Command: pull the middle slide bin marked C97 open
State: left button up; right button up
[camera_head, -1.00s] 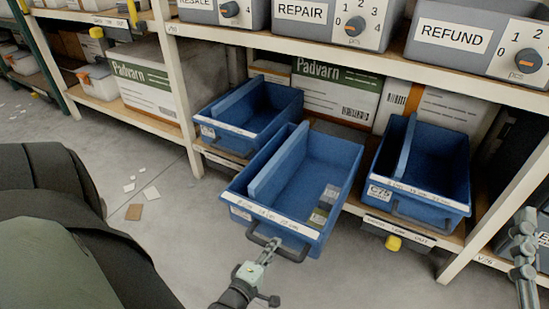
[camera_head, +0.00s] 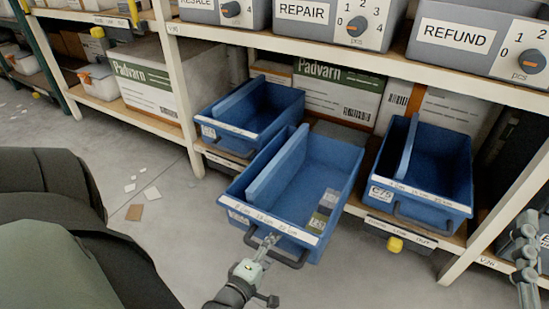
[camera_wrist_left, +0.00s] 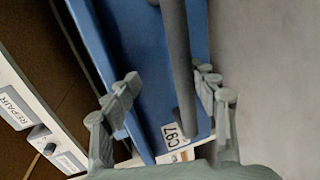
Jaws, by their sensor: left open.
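The middle slide bin (camera_head: 300,238) is a blue tray with a divider, pulled well out past the shelf front and past both neighbouring bins. It holds a few small packets. Its dark handle (camera_head: 288,262) is on the front face. In the left wrist view the handle (camera_wrist_left: 177,60) runs between my left fingers, and the C97 label (camera_wrist_left: 172,134) shows on the blue front. My left gripper (camera_head: 264,246) is open at the left part of the handle. My right gripper (camera_head: 527,235) is at the right edge, away from the bin; its jaw opening is unclear.
Blue bins stand left (camera_head: 235,137) and right, marked C75 (camera_head: 425,206), on the same shelf. Grey bins marked REPAIR (camera_head: 318,40) and REFUND (camera_head: 440,65) sit above. A white rack post (camera_head: 185,100) stands at left. The floor in front is clear except for paper scraps.

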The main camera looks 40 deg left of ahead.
aim_at(274, 228)
pick_arm(q)
jog(key=o, duration=0.6)
jog(key=shift+t, duration=0.4)
jog(key=r, duration=0.2)
jog(key=w+r, duration=0.1)
jog(key=r, duration=0.4)
jog(key=shift+w+a+r, duration=0.2)
jog(key=shift+a+r, duration=0.1)
jog(key=shift+o, duration=1.2)
jog(key=shift+r, duration=0.4)
jog(key=shift+s, duration=0.15)
jog(key=c, duration=0.7)
jog(key=shift+d+f, duration=0.1)
jog(key=shift+f, duration=0.15)
jog(key=shift+c, duration=0.7)
pick_arm(e)
jog(key=shift+s+d+r, duration=0.1)
jog(key=shift+s+r, duration=0.05)
jog(key=shift+r, duration=0.05)
pick_arm(q)
jog(key=shift+s+f, duration=0.1)
